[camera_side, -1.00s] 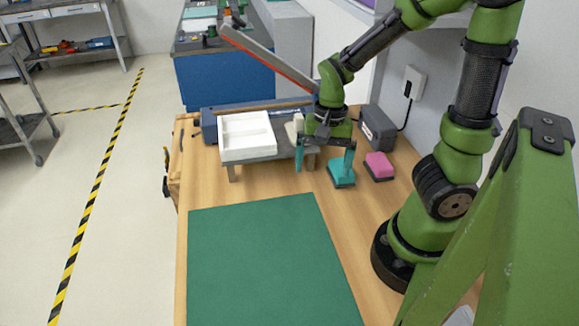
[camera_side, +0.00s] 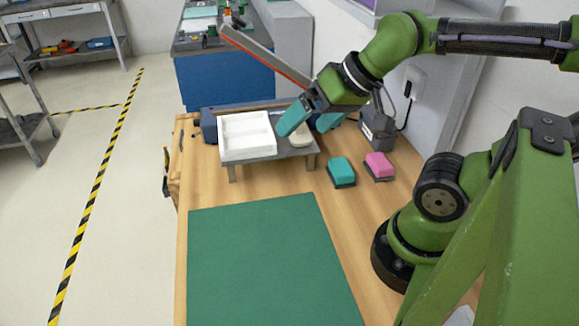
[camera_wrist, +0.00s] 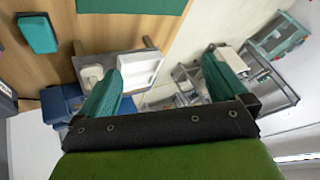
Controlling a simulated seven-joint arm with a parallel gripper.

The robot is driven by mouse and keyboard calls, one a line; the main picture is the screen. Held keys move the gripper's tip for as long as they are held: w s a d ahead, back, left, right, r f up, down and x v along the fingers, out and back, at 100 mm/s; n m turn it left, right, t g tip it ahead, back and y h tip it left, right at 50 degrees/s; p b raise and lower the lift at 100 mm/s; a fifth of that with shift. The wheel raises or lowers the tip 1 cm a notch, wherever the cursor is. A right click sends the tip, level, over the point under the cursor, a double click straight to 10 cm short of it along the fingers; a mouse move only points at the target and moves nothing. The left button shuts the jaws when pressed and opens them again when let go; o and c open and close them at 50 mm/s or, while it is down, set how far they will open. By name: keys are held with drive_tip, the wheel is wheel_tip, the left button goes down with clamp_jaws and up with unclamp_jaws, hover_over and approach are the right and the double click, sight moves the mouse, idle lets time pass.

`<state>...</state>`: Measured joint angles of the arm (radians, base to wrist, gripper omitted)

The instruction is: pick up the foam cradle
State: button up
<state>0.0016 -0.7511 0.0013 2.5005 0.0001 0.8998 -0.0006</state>
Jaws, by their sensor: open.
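A white open tray-like piece (camera_side: 258,156) with two hollows, which looks like the foam cradle, sits on a low grey stand (camera_side: 290,151). It also shows in the wrist view (camera_wrist: 150,60), partly behind a finger. A small white rounded piece (camera_side: 301,139) lies on the stand to its right. My gripper (camera_side: 306,127) is open and empty, tilted, with its teal fingers spread around the stand's right side in the picture. I cannot tell its height above the stand. In the wrist view my gripper (camera_wrist: 163,57) has nothing between its fingers.
A teal block (camera_side: 341,171) and a pink block (camera_side: 379,165) lie right of the stand. A dark grey box (camera_side: 377,131) stands behind them by the wall. A blue case (camera_side: 209,126) lies behind the stand. The green mat (camera_side: 265,255) in front is clear.

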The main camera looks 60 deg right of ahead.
drive_tip(key=shift+c, duration=0.3)
drive_tip(key=c, duration=1)
